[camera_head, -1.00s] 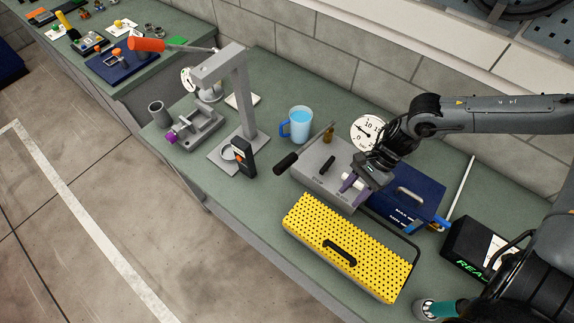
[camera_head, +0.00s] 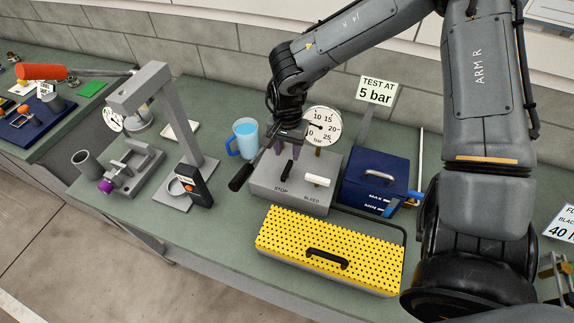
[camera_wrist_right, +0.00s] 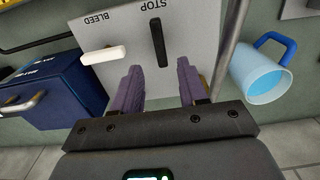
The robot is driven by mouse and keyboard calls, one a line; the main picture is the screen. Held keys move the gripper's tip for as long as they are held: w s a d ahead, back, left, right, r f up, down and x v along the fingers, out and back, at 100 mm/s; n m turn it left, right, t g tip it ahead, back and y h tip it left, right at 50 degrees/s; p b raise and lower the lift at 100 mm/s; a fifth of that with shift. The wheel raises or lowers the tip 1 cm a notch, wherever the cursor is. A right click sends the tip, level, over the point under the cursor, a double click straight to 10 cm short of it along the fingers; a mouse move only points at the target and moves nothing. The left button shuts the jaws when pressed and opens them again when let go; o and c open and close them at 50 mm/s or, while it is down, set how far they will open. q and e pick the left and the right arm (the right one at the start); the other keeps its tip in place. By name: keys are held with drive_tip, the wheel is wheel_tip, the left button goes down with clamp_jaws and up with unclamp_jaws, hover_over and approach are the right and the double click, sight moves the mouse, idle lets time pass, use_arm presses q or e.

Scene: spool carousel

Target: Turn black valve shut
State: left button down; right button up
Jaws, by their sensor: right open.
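The black valve handle (camera_head: 286,173) sits on the grey box top (camera_head: 262,184) beside the word STOP. It also shows in the right wrist view (camera_wrist_right: 158,42), lined up roughly with the fingers' direction. My right gripper (camera_head: 291,152) is open and empty; its purple fingers are behind and above the black handle. In the right wrist view the handle's near end lies by the gap between the fingertips (camera_wrist_right: 159,66); I cannot tell contact. The white BLEED handle (camera_head: 316,180) is just to the right, pointing sideways. My left gripper is not in view.
A round gauge (camera_head: 322,127) stands behind the box. A black-gripped lever (camera_head: 241,177) sticks out left, near a blue mug (camera_head: 245,138). A blue tank (camera_head: 372,170) is on the right, and a yellow perforated cover (camera_head: 330,250) lies in front.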

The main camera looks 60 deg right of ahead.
sight(287, 167)
drive_tip(key=shift+f, duration=3.55)
clamp_jaws()
